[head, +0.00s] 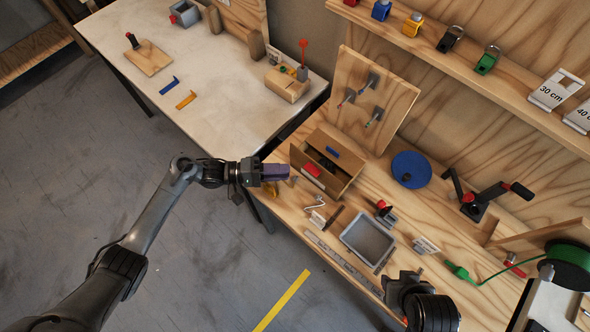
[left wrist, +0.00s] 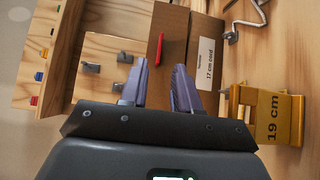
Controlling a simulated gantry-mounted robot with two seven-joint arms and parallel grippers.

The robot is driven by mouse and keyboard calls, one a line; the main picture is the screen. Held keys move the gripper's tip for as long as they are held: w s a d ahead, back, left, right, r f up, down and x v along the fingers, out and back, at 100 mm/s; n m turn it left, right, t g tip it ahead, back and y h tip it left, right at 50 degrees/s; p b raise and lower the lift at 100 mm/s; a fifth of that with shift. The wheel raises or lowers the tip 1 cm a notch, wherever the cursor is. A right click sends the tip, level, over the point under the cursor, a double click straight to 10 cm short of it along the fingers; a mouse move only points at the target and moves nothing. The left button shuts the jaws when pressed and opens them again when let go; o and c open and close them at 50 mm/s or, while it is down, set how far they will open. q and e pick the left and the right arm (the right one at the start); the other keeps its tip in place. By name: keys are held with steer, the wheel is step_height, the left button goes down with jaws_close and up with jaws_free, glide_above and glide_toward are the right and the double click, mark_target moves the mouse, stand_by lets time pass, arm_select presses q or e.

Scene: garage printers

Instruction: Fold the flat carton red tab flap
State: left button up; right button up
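The carton (head: 347,185) is a brown box on the wooden bench, with a dark opening on top. Its red tab (head: 312,170) is on the side nearest my left gripper, and a blue tab (head: 333,152) is on another flap. In the left wrist view the red tab (left wrist: 160,48) stands just beyond the fingers, near a "17 cm cord" label (left wrist: 206,60). My left gripper (head: 287,171) has its purple fingers apart, with nothing between them, just left of the carton; the fingers also show in the left wrist view (left wrist: 158,82). My right arm's dark end (head: 415,300) is at bottom right; its fingers cannot be made out.
A yellow "19 cm" block (left wrist: 270,115) stands close beside my left gripper. A grey tray (head: 367,240), a blue disc (head: 411,169) and a hand crank (head: 480,200) lie to the right. A pale table (head: 215,80) is at upper left.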

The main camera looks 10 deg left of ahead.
arm_select(q)
steer(key=shift+v, duration=1.75)
